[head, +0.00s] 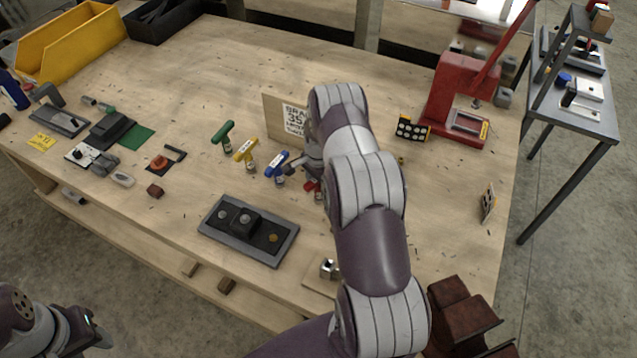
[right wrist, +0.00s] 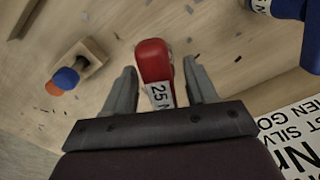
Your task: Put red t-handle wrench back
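The red t-handle wrench (right wrist: 153,62) shows in the right wrist view with a white "25 N" label. Its handle lies between the two fingers of my right gripper (right wrist: 160,67), which is open around it, with a visible gap on the right side. In the head view, a bit of the red wrench (head: 310,186) shows beside my right gripper (head: 314,178); my arm hides the rest. I cannot tell what the wrench's lower end rests on. My left gripper (head: 97,335) is at the bottom left, away from the bench; its fingers are unclear.
Green (head: 223,134), yellow (head: 246,150) and blue (head: 276,163) t-handle wrenches stand in a row left of my right gripper. A printed sign (head: 296,120) stands behind. A grey tray (head: 248,250) lies in front. A red press (head: 465,95) stands at the back right.

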